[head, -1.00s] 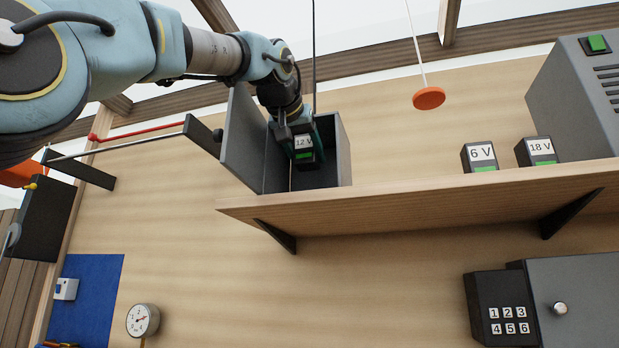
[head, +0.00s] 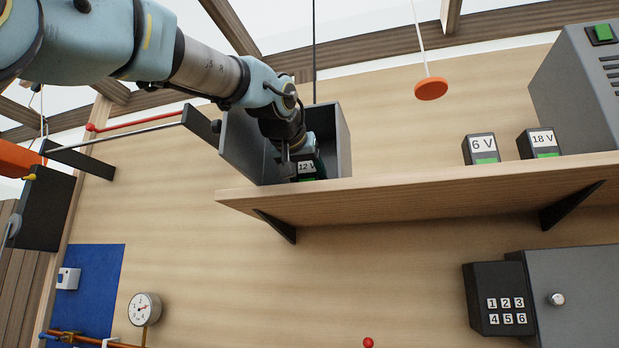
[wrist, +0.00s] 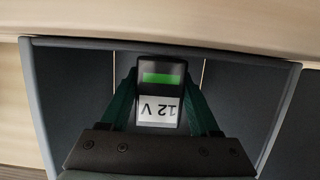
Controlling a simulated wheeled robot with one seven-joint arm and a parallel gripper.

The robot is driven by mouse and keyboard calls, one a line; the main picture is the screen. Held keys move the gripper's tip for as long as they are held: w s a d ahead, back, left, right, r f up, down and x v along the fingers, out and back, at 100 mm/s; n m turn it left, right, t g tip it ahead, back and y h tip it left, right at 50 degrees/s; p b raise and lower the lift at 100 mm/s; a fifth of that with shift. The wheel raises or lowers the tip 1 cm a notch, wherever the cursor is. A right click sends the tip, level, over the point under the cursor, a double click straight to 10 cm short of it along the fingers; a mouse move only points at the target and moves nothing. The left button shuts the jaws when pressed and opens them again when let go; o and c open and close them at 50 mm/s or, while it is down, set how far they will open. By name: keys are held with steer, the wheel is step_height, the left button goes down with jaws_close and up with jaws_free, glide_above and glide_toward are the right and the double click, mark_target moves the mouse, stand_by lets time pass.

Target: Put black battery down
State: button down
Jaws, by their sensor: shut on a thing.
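The black battery (head: 306,169) carries a white 12 V label and a green patch. My gripper (head: 299,155) is shut on it inside the open dark grey box (head: 343,139) at the left end of the wooden shelf. In the wrist view the battery (wrist: 161,77) sits between the two dark green fingers of my gripper (wrist: 163,97), with the box walls (wrist: 72,85) around it. The battery's lower part is hidden in the head view, and I cannot tell whether it touches the box floor.
Two more black batteries, 6 V (head: 481,149) and 18 V (head: 539,143), stand on the shelf (head: 420,184) to the right. A grey machine (head: 585,90) is at the far right. An orange disc (head: 431,89) hangs on a cord above the shelf.

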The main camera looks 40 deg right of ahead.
steer(key=shift+f, duration=0.1)
steer(key=shift+c, duration=0.6)
jaws_free()
steer(key=shift+r, duration=0.2)
steer(key=b+v, duration=0.3)
steer(key=v, duration=0.9)
steer(key=shift+b, duration=0.4)
steer(key=shift+f, duration=0.1)
